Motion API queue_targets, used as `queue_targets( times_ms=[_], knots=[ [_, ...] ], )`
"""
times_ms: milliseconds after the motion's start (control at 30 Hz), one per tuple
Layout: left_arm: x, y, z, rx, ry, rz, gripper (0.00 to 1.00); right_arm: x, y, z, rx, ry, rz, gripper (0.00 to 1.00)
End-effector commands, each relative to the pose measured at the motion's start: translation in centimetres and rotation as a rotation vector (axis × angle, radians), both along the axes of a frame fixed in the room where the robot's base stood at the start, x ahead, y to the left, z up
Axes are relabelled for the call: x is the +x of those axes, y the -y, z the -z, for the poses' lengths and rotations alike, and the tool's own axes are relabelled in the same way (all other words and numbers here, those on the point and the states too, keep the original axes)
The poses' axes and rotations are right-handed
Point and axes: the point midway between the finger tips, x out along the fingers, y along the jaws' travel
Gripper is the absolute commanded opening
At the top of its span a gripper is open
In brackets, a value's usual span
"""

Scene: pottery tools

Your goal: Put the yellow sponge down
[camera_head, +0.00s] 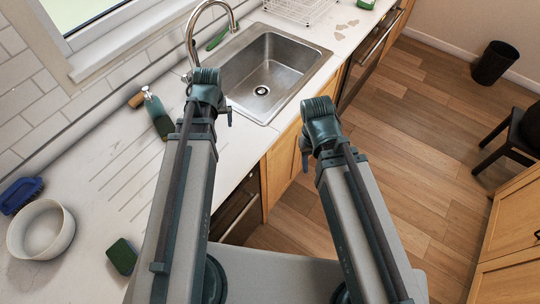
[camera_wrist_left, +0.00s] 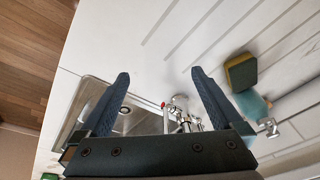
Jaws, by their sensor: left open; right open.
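The yellow sponge (camera_wrist_left: 241,72) shows its yellow face and a dark green side in the left wrist view. It is on the counter against a teal soap bottle (camera_wrist_left: 252,105), outside my left gripper's fingers. In the head view a dark green block (camera_head: 163,127) in front of the bottle (camera_head: 153,103) looks like this sponge, its yellow face not clear there. My left gripper (camera_wrist_left: 161,78) is open and empty, to the left of the sponge in the wrist view; it also shows in the head view (camera_head: 208,78). My right gripper (camera_head: 306,152) is open, off the counter's front edge.
A sink (camera_head: 270,75) with a curved faucet (camera_head: 191,40) lies beyond my left gripper. Another dark green sponge (camera_head: 122,257), a white bowl (camera_head: 40,230) and a blue brush (camera_head: 21,194) are at the lower left. The grooved counter (camera_head: 120,180) between them and the bottle is clear.

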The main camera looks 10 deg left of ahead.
Motion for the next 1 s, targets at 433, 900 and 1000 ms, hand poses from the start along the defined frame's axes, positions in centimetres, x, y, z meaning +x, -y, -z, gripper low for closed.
queue_targets(
  times_ms=[433,900,1000],
  knots=[
    [-9.5,18.8,0.4,0.025,-0.246,0.557,1.0,0.0,0.0,0.0,0.0,0.0,0.0,0.5],
    [-10.7,20.1,0.5,0.031,-0.273,0.612,1.0,0.0,0.0,0.1,0.0,0.0,0.0,0.5],
    [-10.7,20.1,1.3,0.031,-0.273,0.612,1.0,0.0,0.0,0.9,0.0,0.0,0.0,0.5]
  ],
)
